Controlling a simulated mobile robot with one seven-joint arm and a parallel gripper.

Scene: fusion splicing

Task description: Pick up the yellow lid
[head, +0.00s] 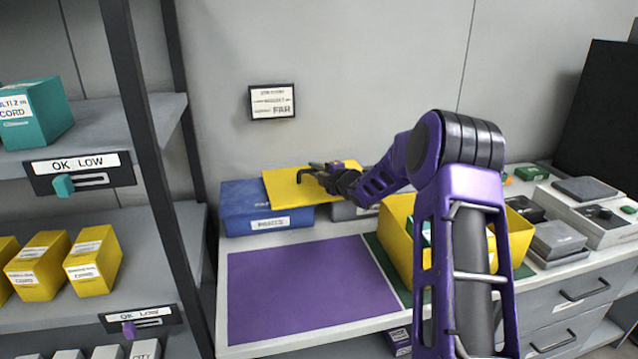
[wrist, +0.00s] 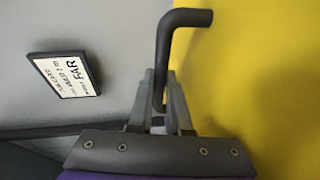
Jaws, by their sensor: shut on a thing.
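The yellow lid (head: 290,188) is a flat sheet with a dark bent handle. In the head view it lies over or just above the right part of a blue box (head: 250,222) at the back of the counter; I cannot tell if it touches the box. My gripper (head: 318,172) is at the lid's handle. In the wrist view the yellow lid (wrist: 260,70) fills the right side, and my gripper (wrist: 160,92) is shut on its black handle, with the bent end sticking out past the fingertips.
A grey box (head: 345,211) stands right of the blue box. A purple mat (head: 310,290) lies clear in front. A yellow bin (head: 400,240) with things in it stands to the right, behind my arm. A shelf rack (head: 150,140) rises at left. A sign (head: 272,101) hangs on the wall.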

